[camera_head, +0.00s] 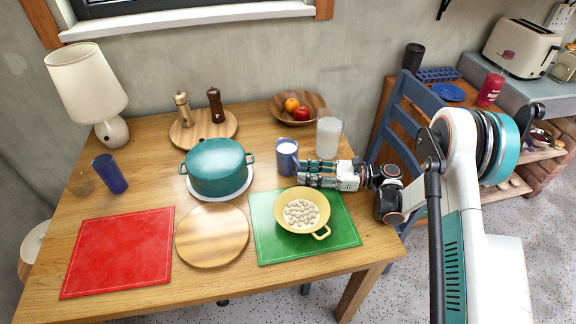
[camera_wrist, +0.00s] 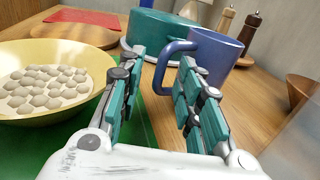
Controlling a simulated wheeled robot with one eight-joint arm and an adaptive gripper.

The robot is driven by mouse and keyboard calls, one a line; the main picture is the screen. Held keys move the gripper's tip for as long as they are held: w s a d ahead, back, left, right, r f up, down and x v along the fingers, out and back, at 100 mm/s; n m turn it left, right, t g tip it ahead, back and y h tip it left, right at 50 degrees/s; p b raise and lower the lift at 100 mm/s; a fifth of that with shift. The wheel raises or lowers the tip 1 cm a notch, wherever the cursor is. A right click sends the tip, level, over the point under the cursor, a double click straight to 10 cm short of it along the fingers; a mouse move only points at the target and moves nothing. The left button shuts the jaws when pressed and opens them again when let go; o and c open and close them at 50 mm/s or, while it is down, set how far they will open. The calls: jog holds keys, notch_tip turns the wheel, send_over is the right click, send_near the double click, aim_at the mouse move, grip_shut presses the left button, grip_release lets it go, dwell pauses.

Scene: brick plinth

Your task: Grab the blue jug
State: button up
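The blue jug (camera_head: 287,157) stands upright on the wooden table, right of the teal pot, with white contents showing at its top. It also shows in the wrist view (camera_wrist: 214,58), with its handle toward me. My gripper (camera_head: 302,173) reaches in from the right, low over the back of the green mat. In the wrist view my gripper (camera_wrist: 161,63) is open, with one finger on each side of the jug's handle as seen from there. I see no finger clearly touching the handle, and the exact gap is hard to judge.
A yellow bowl (camera_head: 303,211) of white pieces sits on the green mat (camera_head: 270,248), close to my fingers. The teal pot (camera_head: 216,168) is left of the jug. A frosted glass (camera_head: 328,138) stands right of it. A fruit bowl (camera_head: 300,120) is behind.

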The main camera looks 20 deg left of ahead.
jog(key=shift+a, duration=0.2)
grip_shut()
jog(key=shift+r, duration=0.1)
jog(key=shift+r, duration=0.2)
notch_tip(320, 180, up, 19)
jog(key=p, duration=0.7)
jog(key=shift+r, duration=0.15)
dwell(0.9)
jog(key=shift+r, duration=0.1)
